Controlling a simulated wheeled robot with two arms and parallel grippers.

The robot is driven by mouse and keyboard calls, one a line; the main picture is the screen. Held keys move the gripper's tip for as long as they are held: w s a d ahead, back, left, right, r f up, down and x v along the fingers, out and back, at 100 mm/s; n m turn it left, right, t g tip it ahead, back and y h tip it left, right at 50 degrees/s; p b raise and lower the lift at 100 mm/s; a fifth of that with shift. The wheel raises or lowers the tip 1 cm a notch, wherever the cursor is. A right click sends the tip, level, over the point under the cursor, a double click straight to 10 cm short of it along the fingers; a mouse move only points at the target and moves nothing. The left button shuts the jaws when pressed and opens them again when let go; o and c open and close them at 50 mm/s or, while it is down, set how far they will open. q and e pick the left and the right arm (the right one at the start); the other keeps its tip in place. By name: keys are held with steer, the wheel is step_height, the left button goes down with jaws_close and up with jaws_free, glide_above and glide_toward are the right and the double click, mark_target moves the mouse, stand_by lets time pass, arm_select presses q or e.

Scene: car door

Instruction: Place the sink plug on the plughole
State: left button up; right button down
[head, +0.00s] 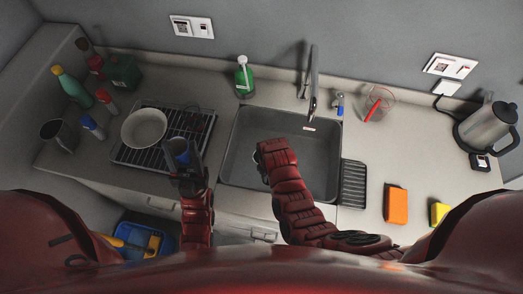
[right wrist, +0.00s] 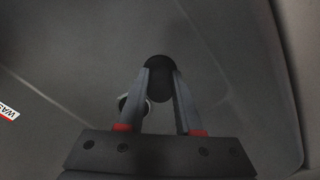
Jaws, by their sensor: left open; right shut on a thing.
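The dark round sink plug (right wrist: 160,67) is between the fingertips of my right gripper (right wrist: 161,77) in the right wrist view. That gripper is shut on it, inside the sink (head: 237,150). The plughole (right wrist: 133,103) shows as a pale-rimmed ring below, partly hidden behind the left finger; the plug appears off to one side of it. I cannot tell the plug's height above the sink floor. In the head view my right forearm covers the plug and plughole. My left gripper (head: 184,157) is open and empty in front of the dish rack.
The dish rack (head: 150,160) with a white bowl (head: 144,128) stands left of the sink. The tap (head: 313,80) stands behind the basin, with a green soap bottle (head: 244,78) to its left. Sponges (head: 396,205) and a kettle (head: 488,128) are on the right.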

steer(key=w, duration=0.2)
steer(key=w+a, duration=0.1)
steer(key=w, duration=0.3)
steer(key=shift+w+a+f, duration=0.25)
steer(key=shift+f, duration=0.05)
steer(key=shift+w, duration=0.5)
steer(key=w+f+b, duration=0.1)
steer(key=b, duration=0.2)
steer(key=shift+a+f, duration=0.15)
steer(key=shift+f, duration=0.05)
steer(key=w+b, duration=0.1)
steer(key=b, duration=0.1)
steer(key=w+b, duration=0.2)
steer(key=shift+w+a+r, duration=0.1)
steer(key=shift+w+a, duration=0.1)
steer(key=shift+a, duration=0.2)
steer(key=shift+w+r, duration=0.1)
steer(key=shift+w, duration=0.1)
steer(key=shift+w+b, duration=0.1)
steer(key=shift+b, duration=0.5)
step_height(320, 180, down, 3)
steer(key=b, duration=0.3)
steer(key=shift+a+r, duration=0.1)
steer(key=shift+r, duration=0.05)
steer(key=shift+w+f, duration=0.1)
steer(key=shift+f, duration=0.3)
steer(key=shift+r, duration=0.15)
